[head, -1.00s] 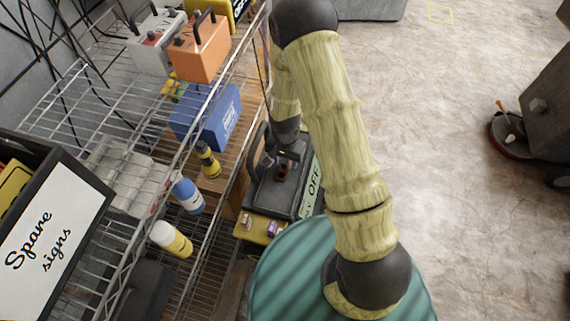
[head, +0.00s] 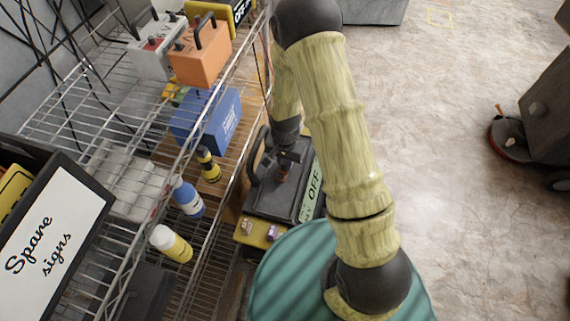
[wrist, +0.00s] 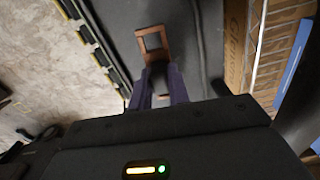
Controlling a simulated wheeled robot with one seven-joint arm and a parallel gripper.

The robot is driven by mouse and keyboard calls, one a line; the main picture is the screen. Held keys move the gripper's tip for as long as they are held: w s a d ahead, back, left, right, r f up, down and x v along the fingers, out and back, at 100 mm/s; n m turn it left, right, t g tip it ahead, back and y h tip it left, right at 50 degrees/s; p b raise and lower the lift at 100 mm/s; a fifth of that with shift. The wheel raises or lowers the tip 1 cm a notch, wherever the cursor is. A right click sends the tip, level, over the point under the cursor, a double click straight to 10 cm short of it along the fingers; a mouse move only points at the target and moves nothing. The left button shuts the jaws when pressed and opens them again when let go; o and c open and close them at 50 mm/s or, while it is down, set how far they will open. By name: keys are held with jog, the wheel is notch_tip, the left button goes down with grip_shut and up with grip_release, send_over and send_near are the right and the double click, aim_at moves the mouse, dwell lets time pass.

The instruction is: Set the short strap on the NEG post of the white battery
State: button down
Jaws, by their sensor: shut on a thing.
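The white battery (head: 150,62) stands on the upper level of the wire shelf at the top left of the head view. It has a dark handle and a red mark on top; its NEG marking is too small to read. My gripper (wrist: 165,75) is shut on a copper-brown strap (wrist: 153,40) with a squarish opening, which sticks out past the fingertips in the wrist view. In the head view my gripper (head: 287,163) is over a dark case, to the right of the shelf and well away from the white battery. The strap's held end is partly hidden by the fingers.
An orange battery (head: 203,62) stands right beside the white one. A blue box (head: 212,122), bottles (head: 187,198) and a "Spare signs" bin (head: 52,225) are nearby. Black cables hang at the upper left. Open floor (head: 440,120) lies to the right.

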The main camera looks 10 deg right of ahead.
aim_at(285, 161)
notch_tip(285, 161, up, 8)
jog(key=shift+r+p, duration=0.1)
jog(key=shift+p, duration=0.2)
dwell(0.5)
jog(key=shift+r+p, duration=1.85)
jog(key=shift+r, duration=0.15)
